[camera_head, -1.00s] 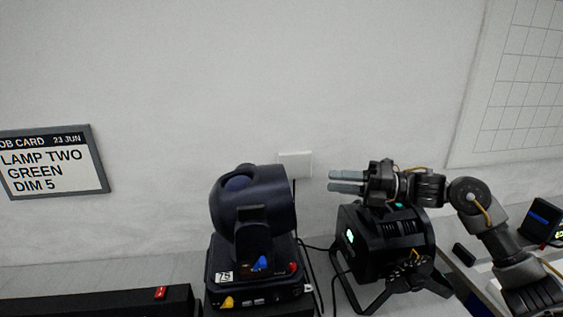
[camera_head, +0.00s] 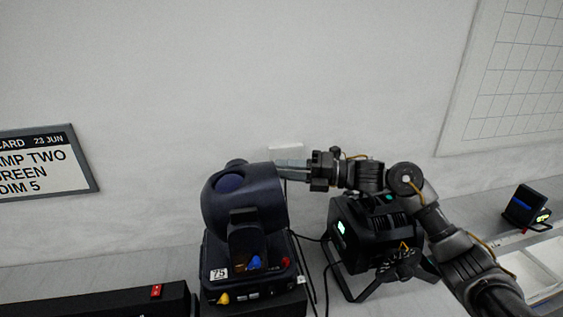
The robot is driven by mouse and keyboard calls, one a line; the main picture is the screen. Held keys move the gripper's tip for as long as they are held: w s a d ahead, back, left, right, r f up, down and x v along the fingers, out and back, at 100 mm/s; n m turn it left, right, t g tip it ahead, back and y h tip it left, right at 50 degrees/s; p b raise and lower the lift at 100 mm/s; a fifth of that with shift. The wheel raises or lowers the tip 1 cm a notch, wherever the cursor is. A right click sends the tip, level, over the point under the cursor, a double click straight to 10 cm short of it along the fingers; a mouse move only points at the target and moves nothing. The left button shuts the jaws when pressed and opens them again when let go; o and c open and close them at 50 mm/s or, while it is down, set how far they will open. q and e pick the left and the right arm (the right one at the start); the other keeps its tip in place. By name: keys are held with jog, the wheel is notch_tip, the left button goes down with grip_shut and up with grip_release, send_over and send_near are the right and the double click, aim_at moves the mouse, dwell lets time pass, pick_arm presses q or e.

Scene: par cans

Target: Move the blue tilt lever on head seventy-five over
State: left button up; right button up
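The moving head (camera_head: 245,205) labelled 75 stands at the lower middle, dark blue-black, on its base. Its blue lever (camera_head: 255,262) sits low on the front of the yoke. A yellow lever (camera_head: 223,298) and a red knob (camera_head: 286,262) are on the base. My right gripper (camera_head: 282,170) reaches in from the right, its grey fingers pointing left at the upper right side of the head. The fingertips are close to or behind the head's housing; I cannot tell whether they touch it or how far apart they are. My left gripper is not in view.
A black par can (camera_head: 375,235) on a stand is right of the head, below my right arm. Cables hang between them. A black bar with a red switch (camera_head: 156,291) lies at lower left. A job card (camera_head: 45,165) hangs on the wall. A small lamp (camera_head: 526,208) is far right.

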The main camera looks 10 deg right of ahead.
jog(key=shift+x, duration=0.8)
jog(key=shift+c, duration=0.4)
grip_shut()
